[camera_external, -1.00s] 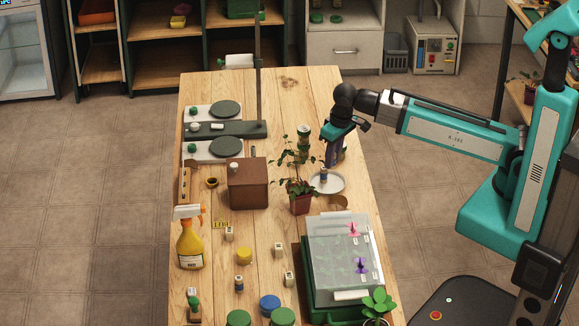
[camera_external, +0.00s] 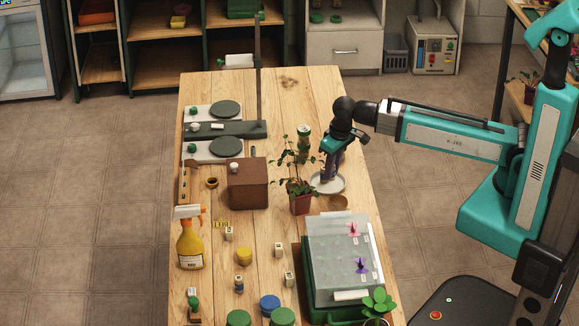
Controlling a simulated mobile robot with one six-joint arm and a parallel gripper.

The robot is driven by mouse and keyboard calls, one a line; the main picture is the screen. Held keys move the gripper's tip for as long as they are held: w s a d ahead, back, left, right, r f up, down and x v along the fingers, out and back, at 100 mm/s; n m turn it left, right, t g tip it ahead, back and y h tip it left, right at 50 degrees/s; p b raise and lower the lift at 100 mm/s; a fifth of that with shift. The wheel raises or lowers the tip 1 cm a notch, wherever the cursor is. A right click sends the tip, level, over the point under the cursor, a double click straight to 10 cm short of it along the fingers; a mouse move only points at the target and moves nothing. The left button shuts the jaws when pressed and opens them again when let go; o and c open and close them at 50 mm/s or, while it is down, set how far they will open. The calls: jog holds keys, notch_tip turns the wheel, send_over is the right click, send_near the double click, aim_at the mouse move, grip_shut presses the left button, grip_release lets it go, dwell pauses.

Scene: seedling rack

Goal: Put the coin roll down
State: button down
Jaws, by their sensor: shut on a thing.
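My gripper (camera_external: 327,178) points down over a white saucer (camera_external: 340,188) on the right part of the wooden table. It is shut on the coin roll (camera_external: 325,184), a small roll that shows only as a sliver between the fingertips. The roll is low over the saucer; I cannot tell whether it touches it. My fingers hide most of the roll and part of the saucer.
A potted plant (camera_external: 301,200) stands close left of the saucer, its leaves near my gripper. A green can (camera_external: 303,133) stands behind it. A brown box (camera_external: 248,184) is further left. A covered green tray (camera_external: 343,262) lies in front. The table's right edge is near.

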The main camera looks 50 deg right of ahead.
jog(key=shift+f+p, duration=0.3)
jog(key=shift+f, duration=1.3)
jog(key=shift+f, duration=0.1)
jog(key=c, duration=1.6)
grip_release()
jog(key=shift+r, duration=0.2)
jog(key=shift+s+r+b, duration=0.3)
jog(key=shift+r, duration=1.65)
jog(key=shift+s+r+b, duration=0.25)
jog(key=shift+s+r, duration=0.05)
jog(key=shift+r, duration=1.65)
jog(key=shift+s+r+b, duration=0.3)
jog(key=shift+r, duration=1.65)
